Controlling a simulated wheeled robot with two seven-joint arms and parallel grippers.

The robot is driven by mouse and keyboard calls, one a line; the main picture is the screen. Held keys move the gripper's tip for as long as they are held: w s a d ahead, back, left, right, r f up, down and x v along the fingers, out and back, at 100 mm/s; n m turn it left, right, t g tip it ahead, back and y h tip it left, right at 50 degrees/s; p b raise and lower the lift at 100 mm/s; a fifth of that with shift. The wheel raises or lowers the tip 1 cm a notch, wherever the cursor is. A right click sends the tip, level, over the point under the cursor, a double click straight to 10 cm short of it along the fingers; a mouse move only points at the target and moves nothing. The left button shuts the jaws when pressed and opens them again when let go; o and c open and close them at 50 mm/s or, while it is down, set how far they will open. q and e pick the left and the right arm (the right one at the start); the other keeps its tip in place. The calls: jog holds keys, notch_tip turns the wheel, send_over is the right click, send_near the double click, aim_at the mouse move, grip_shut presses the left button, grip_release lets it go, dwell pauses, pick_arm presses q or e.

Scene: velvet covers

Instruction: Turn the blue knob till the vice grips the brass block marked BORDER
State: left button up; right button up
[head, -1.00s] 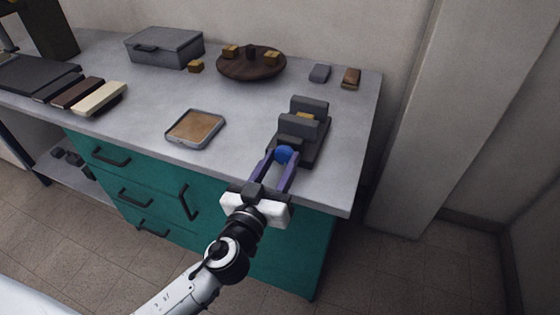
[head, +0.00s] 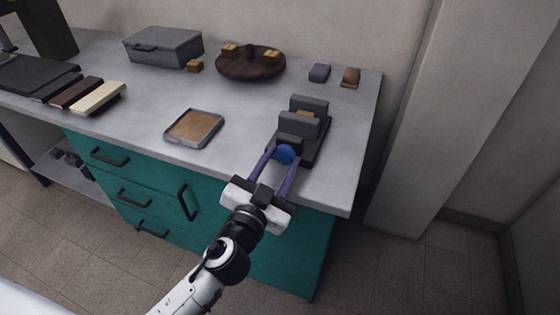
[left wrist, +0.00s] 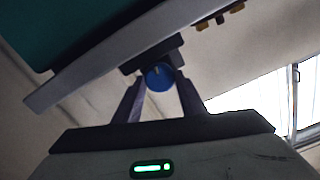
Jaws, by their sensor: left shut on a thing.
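The grey vice (head: 314,146) stands near the right front of the worktop. A brass block (head: 306,113) sits between its two upright grey jaws; only its top shows, and no marking is legible. I cannot tell whether both jaws touch it. The blue knob (head: 285,155) is on the vice's front end, facing me. My left gripper (head: 279,159) is shut on the knob, with one purple finger on each side. In the left wrist view the knob (left wrist: 159,77) is between the fingertips (left wrist: 158,83). My right gripper is not in view.
A shallow tray (head: 168,139) lies left of the vice. A round wooden stand (head: 250,72) with brass blocks, a loose brass block (head: 195,66) and a grey box (head: 160,58) are behind. Two small blocks (head: 319,73) (head: 351,77) lie at the back right. The worktop's right edge is close.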

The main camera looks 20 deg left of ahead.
pick_arm(q)
jog(key=m, duration=0.5)
jog(key=shift+d+m, duration=0.1)
jog(key=shift+m, duration=0.3)
dwell(0.4)
jog(key=o, duration=1.1)
jog(key=shift+c, duration=0.2)
jog(key=shift+s, duration=0.1)
